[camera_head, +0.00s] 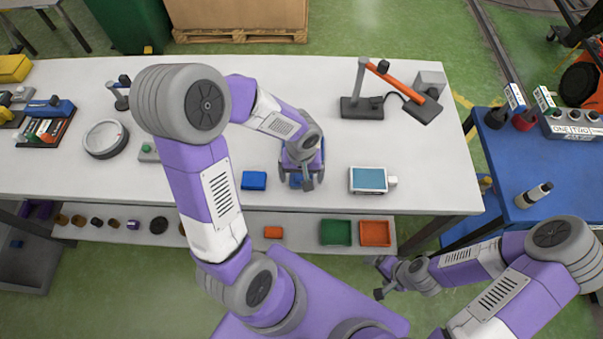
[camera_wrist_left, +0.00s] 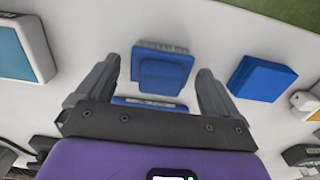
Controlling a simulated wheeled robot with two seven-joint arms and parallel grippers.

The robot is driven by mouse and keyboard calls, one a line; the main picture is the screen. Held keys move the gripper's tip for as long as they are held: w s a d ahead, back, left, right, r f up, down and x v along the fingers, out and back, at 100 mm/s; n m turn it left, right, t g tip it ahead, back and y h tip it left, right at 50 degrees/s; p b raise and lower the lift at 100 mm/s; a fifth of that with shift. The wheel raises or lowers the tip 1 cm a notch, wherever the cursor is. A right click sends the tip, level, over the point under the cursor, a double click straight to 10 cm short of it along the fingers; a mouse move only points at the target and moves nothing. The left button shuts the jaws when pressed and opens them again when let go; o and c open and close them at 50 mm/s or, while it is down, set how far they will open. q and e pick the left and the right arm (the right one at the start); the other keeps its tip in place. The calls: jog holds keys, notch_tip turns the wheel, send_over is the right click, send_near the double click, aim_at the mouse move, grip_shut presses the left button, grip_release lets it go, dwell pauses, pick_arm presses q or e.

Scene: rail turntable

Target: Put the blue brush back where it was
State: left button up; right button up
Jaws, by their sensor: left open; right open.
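The blue brush (camera_wrist_left: 162,70) lies on the white tabletop between the fingers of my left gripper (camera_wrist_left: 158,80) in the left wrist view. It has a ribbed far edge, and a second blue part shows nearer the palm. In the head view only a bit of the brush (camera_head: 295,181) shows, under my left gripper (camera_head: 302,178). That gripper points down at the table, open, with a finger on each side of the brush. A plain blue block (camera_head: 254,180) lies just left of it. My right gripper (camera_head: 381,278) is open and empty, low in front of the table.
A tablet-like device (camera_head: 369,180) lies right of the brush. A round grey dish (camera_head: 105,138) is at the left. A lower shelf holds green (camera_head: 335,232) and orange (camera_head: 375,233) trays. A blue table (camera_head: 540,170) stands right.

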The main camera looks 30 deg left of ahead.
pick_arm(q)
notch_tip(320, 180, up, 12)
jog(key=p, duration=0.2)
jog(key=shift+p, duration=0.4)
jog(key=shift+s, duration=0.1)
